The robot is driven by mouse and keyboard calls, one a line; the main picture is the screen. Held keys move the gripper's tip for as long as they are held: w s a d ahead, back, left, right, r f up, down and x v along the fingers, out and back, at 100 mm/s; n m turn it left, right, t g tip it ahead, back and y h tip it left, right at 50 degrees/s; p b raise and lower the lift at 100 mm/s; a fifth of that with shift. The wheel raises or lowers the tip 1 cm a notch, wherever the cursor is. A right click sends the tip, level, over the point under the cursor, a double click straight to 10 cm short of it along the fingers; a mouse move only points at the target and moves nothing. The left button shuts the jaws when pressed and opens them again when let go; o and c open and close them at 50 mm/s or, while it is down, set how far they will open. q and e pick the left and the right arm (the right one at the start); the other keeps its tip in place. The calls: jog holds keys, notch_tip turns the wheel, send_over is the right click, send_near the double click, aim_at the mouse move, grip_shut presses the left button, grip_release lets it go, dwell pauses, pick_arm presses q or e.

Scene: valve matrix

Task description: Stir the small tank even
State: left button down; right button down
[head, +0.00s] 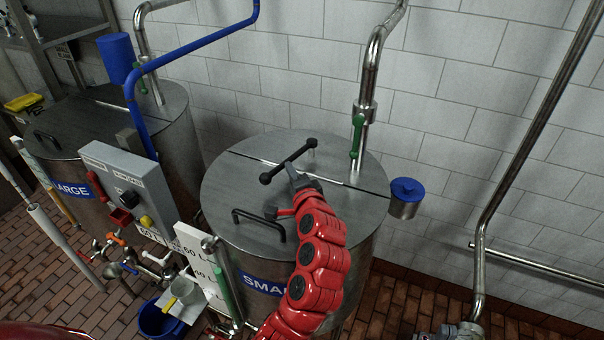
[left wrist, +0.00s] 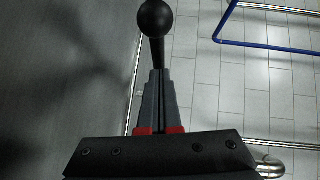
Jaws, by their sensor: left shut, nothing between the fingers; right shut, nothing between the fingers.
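The small tank (head: 222,190) is a steel drum with a flat lid and a blue label starting "SMA" (head: 262,285), partly hidden by my arm. A black T-bar with ball ends, the stirrer handle (head: 298,157), stands over the middle of its lid. My left gripper (head: 292,172) is shut and empty, its tips right at the near side of the bar. In the left wrist view one ball end (left wrist: 155,18) with its rod shows just beyond the shut fingertips (left wrist: 160,74). I cannot tell whether they touch the bar. My right gripper is not in view.
The large tank (head: 170,110) stands at left with a grey control box (head: 125,180). A black lid handle (head: 258,222), a steel pipe with green valve lever (head: 357,135) and a blue-topped cup (head: 406,197) surround the bar. A blue pipe (head: 190,55) crosses upper left.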

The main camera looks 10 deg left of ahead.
pick_arm(q)
jog(key=shift+w+a, duration=0.15)
jog(key=shift+a, duration=0.8)
jog(key=shift+w+a+b, duration=0.2)
jog(key=shift+w+a, duration=0.1)
jog(key=shift+a, duration=0.35)
jog(key=shift+w+a+b, duration=0.2)
jog(key=shift+w+a, duration=0.1)
jog(key=shift+a, duration=0.3)
